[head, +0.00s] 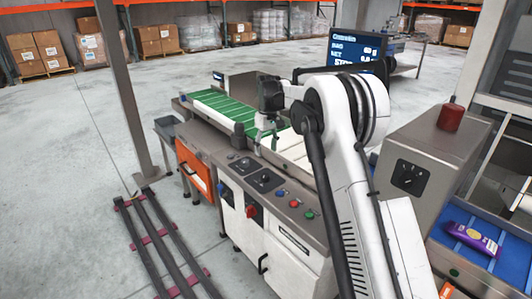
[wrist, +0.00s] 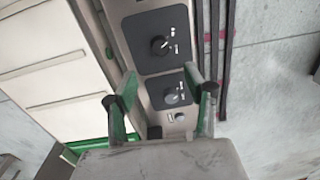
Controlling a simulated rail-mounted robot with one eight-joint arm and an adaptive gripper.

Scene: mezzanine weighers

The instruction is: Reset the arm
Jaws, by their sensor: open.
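My gripper (head: 268,133) hangs over the near edge of the weigher machine (head: 265,215), beside its green conveyor belt (head: 228,106). In the wrist view my gripper (wrist: 160,100) has its two fingers apart with nothing between them. Below them is the machine's control panel (wrist: 157,62) with dark plates and round knobs. Much of the machine's right part is hidden behind my arm in the head view.
A blue conveyor (head: 480,235) at the right carries a purple packet (head: 472,239). A grey box with a red lamp (head: 451,117) stands beside it. A display (head: 357,50) rises behind my arm. A post (head: 122,80) and dark floor rails (head: 160,245) lie left. Open floor surrounds them.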

